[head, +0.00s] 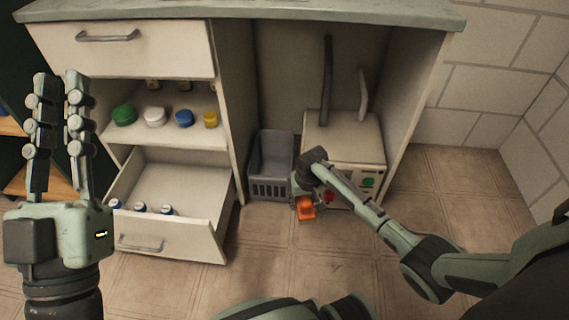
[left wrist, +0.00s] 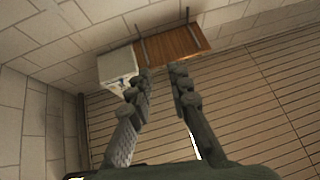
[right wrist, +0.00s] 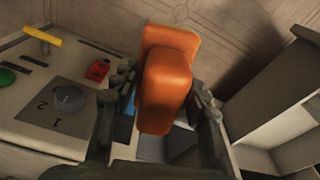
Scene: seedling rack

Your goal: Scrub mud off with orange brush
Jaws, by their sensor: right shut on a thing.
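The orange brush (head: 306,210) is in my right gripper (head: 304,196), low in front of the pale control box (head: 341,139) under the counter. In the right wrist view, the brush (right wrist: 167,85) stands out large between the fingers of my right gripper (right wrist: 160,98), which is shut on it. The box's panel (right wrist: 60,110) lies to the left of the brush there. I cannot make out any mud in these views. My left gripper (head: 58,90) is raised at the left, its fingers apart and empty; the left wrist view shows the same gap (left wrist: 162,72).
A grey basket (head: 271,166) stands left of the box. An open drawer (head: 168,240) juts out below a shelf with coloured-lid jars (head: 155,117). The panel has a red button (right wrist: 97,70), a dial (right wrist: 69,98) and a yellow lever (right wrist: 42,36). The floor in front is clear.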

